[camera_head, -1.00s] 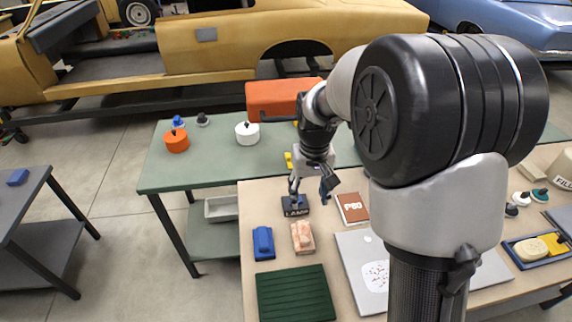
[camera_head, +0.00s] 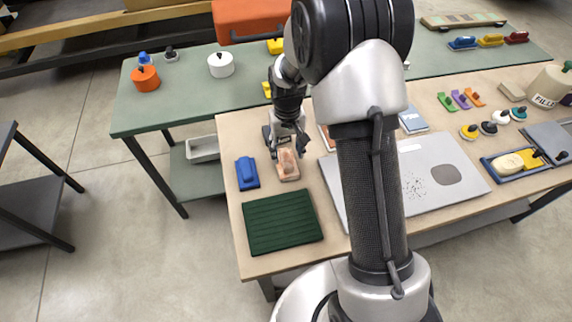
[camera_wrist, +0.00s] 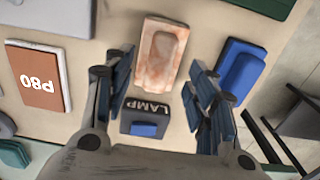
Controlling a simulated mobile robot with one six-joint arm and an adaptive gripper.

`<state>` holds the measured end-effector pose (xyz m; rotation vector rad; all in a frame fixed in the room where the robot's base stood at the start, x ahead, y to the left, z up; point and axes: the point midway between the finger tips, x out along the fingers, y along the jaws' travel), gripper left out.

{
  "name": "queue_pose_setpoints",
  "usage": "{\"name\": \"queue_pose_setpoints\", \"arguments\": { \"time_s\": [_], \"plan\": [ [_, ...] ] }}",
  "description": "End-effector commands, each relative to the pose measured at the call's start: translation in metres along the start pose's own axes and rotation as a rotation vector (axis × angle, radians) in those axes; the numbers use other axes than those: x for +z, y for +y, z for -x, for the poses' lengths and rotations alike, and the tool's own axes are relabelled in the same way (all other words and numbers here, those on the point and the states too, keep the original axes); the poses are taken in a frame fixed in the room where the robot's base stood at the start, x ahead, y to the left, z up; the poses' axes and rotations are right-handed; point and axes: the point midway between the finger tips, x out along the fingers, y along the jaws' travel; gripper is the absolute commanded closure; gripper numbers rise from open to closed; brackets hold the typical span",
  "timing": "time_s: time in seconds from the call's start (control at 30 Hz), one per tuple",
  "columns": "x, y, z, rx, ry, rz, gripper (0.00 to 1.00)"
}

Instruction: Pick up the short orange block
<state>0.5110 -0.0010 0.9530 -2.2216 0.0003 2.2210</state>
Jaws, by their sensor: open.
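A worn, mottled orange block (camera_head: 288,165) lies on the wooden table; it also shows in the wrist view (camera_wrist: 161,54). A small plain orange piece (camera_head: 475,97) lies farther right beside a purple piece (camera_head: 461,99) and a green one (camera_head: 446,101). I cannot tell which is the short orange block. My gripper (camera_head: 290,153) is open and empty above the table, over the far end of the mottled block. In the wrist view, my fingers (camera_wrist: 160,78) stand apart with the black LAMP piece (camera_wrist: 153,105) between them and the mottled block just beyond.
A blue block (camera_head: 247,172) lies close left of the mottled block, and a dark green ribbed mat (camera_head: 283,221) lies nearer. A grey panel (camera_head: 441,174) lies right. In the wrist view, a P80 sheet (camera_wrist: 39,79) lies left. A green table (camera_head: 185,97) stands behind.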

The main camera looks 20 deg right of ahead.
Motion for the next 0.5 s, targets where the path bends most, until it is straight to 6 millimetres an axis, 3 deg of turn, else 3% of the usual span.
{"name": "queue_pose_setpoints", "arguments": {
  "time_s": [0.17, 0.4, 0.5],
  "plan": [
    [-0.004, -0.001, -0.014, 0.000, -0.001, 0.000, 0.48],
    [-0.009, -0.001, -0.050, 0.000, -0.002, 0.000, 0.48],
    [-0.009, -0.001, -0.053, 0.000, 0.000, 0.000, 0.48]
  ]
}}
